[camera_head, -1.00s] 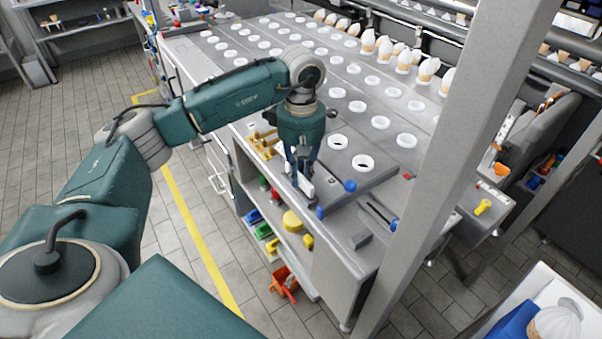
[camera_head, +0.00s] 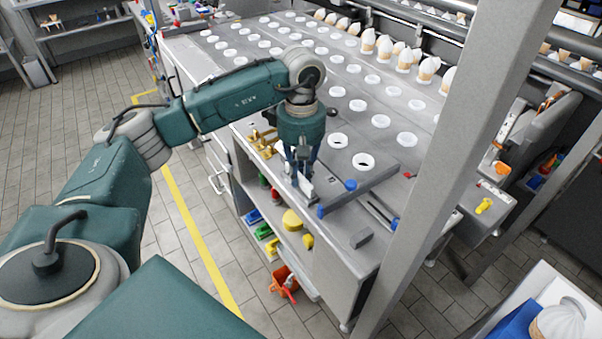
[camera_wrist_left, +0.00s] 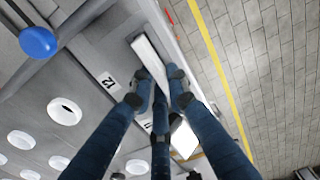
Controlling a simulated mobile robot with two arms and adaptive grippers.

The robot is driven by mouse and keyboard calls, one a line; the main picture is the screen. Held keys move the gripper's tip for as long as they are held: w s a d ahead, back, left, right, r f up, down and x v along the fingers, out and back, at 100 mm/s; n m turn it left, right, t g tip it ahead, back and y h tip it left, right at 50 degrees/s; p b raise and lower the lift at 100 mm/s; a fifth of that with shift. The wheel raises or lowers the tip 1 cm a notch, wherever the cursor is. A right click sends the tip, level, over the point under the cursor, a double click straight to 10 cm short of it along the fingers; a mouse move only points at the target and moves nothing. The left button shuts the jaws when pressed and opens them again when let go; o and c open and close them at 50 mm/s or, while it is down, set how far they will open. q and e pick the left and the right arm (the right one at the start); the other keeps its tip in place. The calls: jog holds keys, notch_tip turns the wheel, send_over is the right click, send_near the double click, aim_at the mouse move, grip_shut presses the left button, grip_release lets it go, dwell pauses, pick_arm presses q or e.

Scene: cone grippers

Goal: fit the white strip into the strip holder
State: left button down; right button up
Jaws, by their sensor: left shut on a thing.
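My left gripper (camera_head: 302,176) is over the front left edge of the grey metal table, pointing down. It is shut on the white strip (camera_head: 307,189), whose end shows beside the fingers. In the left wrist view the strip (camera_wrist_left: 149,55) runs out from between the blue fingertips (camera_wrist_left: 160,88), along the table edge. The fingers hide part of it. I cannot clearly pick out the strip holder, or tell whether the strip touches the surface below. My right gripper is not in view.
A blue knob (camera_head: 350,185) and a slotted part (camera_head: 381,212) are right of the gripper. Yellow fittings (camera_head: 263,141) stand to its left. White rings (camera_head: 363,162) cover the tabletop. A grey post (camera_head: 458,150) rises at right. Shelves with coloured items (camera_head: 292,221) lie below.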

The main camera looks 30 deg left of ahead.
pick_arm(q)
jog(key=shift+f, duration=0.2)
jog(key=c, duration=1.6)
grip_release()
jog(key=shift+r, duration=0.15)
notch_tip(320, 180, up, 12)
jog(key=shift+f, duration=0.1)
